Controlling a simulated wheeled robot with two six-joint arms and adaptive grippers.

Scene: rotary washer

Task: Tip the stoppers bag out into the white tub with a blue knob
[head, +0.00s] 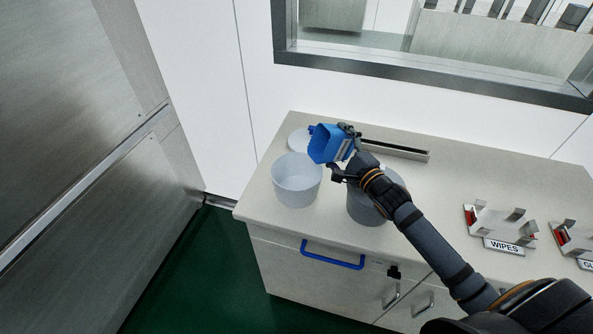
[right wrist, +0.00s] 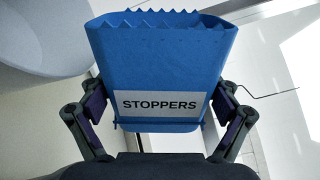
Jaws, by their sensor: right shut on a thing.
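The blue stoppers bag (head: 323,146) has a zigzag-edged mouth, and its STOPPERS label shows in the right wrist view (right wrist: 158,104). My right gripper (head: 345,149) is shut on it, with one finger on each side. The bag is held in the air, tilted, just above and behind the right rim of the white tub (head: 296,184). This tub is open, and no contents show in it. A white lid (head: 298,140) lies behind it; a blue knob is partly visible beside the bag. The bag's contents are hidden. My left gripper is not in view.
A grey tub (head: 364,207) stands to the right, partly hidden by my right arm. A slotted metal strip (head: 405,151) lies behind it. Metal holders, one labelled WIPES (head: 505,246), stand at the right. The counter (head: 430,205) has a blue drawer handle (head: 333,258) in front.

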